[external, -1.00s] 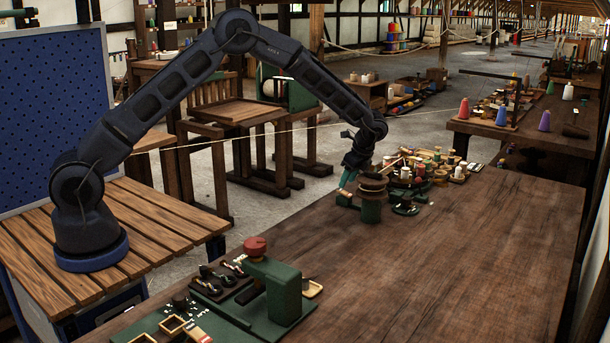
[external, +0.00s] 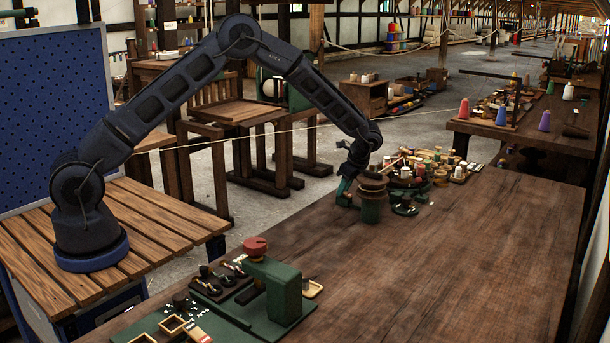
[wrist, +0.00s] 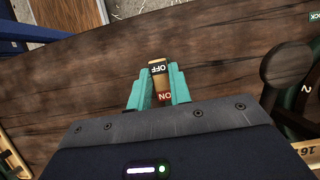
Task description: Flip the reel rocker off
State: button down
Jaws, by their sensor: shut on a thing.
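The reel rocker (wrist: 160,83) shows in the wrist view as a small narrow piece. A dark OFF label is at its far end and a red ON label at its near end. My gripper (wrist: 157,77) has its teal fingers on either side of it, closed on it. In the external view my gripper (external: 345,195) is low at the table's far left edge, just left of a green post with brown discs (external: 371,195). The rocker is too small and hidden to make out there. I cannot tell which way it is tipped.
Several small spools and parts (external: 430,170) crowd the table behind the post. A green board with a red-knobbed block (external: 270,280) is at the near left. The middle and right of the wooden table (external: 450,260) are clear.

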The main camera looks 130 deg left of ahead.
aim_at(351, 195)
jog(key=shift+s+t, duration=0.2)
jog(key=shift+t, duration=0.4)
jog(key=c, duration=1.3)
grip_release()
jog(key=v, duration=1)
jog(key=shift+w+r, duration=0.1)
jog(key=shift+r, duration=0.25)
